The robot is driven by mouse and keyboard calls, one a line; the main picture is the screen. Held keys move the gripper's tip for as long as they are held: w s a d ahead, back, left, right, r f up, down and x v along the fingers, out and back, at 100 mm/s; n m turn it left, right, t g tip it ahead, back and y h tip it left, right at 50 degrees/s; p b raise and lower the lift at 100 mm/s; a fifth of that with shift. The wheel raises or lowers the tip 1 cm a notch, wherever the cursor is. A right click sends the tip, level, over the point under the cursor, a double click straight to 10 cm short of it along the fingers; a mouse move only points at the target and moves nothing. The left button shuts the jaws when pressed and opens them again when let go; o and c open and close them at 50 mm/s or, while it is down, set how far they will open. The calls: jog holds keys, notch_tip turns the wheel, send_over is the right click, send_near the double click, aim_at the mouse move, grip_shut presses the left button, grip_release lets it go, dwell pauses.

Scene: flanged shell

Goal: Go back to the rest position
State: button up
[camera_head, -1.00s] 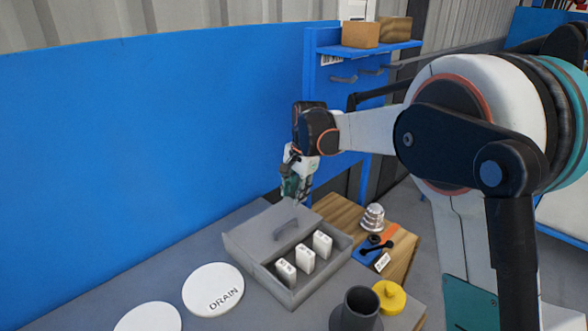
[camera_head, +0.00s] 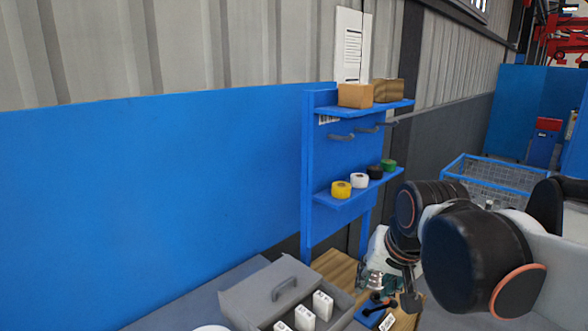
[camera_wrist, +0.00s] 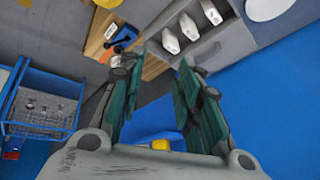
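My gripper (camera_head: 385,283) hangs over the wooden board (camera_head: 338,268) at the right of the workbench, with the arm folded in at the right. In the wrist view its two teal fingers (camera_wrist: 153,68) stand well apart with nothing visible held between them. The silver ribbed shell is not clearly visible in the head view; my gripper covers that part of the board.
A grey box (camera_head: 245,300) with a handled lid and white blocks sits left of the board. A blue rack (camera_head: 340,165) carries tape rolls (camera_head: 359,181) and wooden blocks (camera_head: 355,95). A wire basket (camera_head: 497,175) stands behind at the right.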

jog(key=s+d+f+n+t, duration=0.1)
jog(key=s+d+f, duration=0.1)
jog(key=s, duration=0.4)
jog(key=s+d+f+n, duration=0.2)
jog(key=s+f, duration=0.1)
jog(key=s, duration=0.2)
jog(key=shift+s+d+f+t+h, duration=0.15)
jog(key=shift+s+d+t+h, duration=0.05)
jog(key=shift+s+t+h, duration=0.2)
